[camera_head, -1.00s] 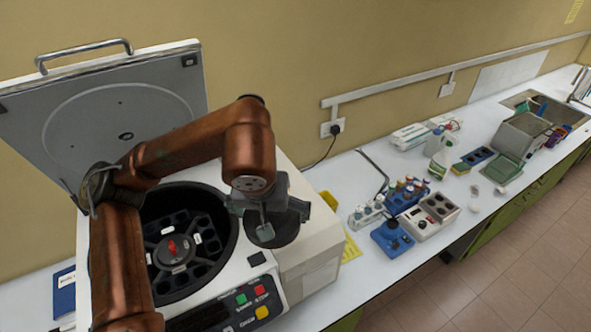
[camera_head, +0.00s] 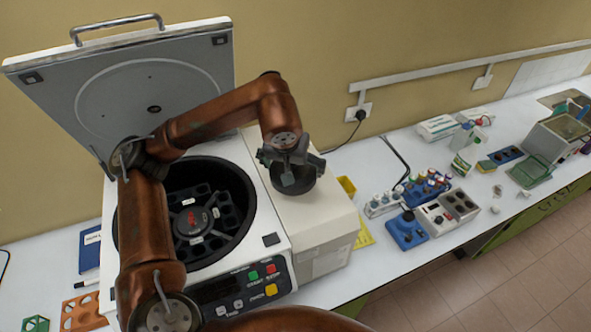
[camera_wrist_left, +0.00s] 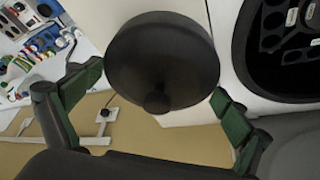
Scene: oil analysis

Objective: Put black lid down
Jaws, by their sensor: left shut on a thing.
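My left gripper (camera_head: 290,172) is shut on the black lid, a round dark disc with a small knob. The lid (camera_head: 306,186) is held over the light right-hand top of the centrifuge (camera_head: 318,228), to the right of its open bowl; I cannot tell whether it touches that surface. In the left wrist view, the lid (camera_wrist_left: 160,55) sits between the two green-padded fingers of the gripper (camera_wrist_left: 157,100), knob facing the camera. The centrifuge rotor (camera_head: 192,222) is uncovered, with a red mark at its hub. My right gripper is out of view.
The centrifuge's hinged cover (camera_head: 150,95) stands open behind the bowl. Right of the machine are a blue device (camera_head: 407,232), a grey block with wells (camera_head: 450,210) and racks of small bottles (camera_head: 425,188). Orange (camera_head: 85,312) and green (camera_head: 36,323) holders lie at lower left.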

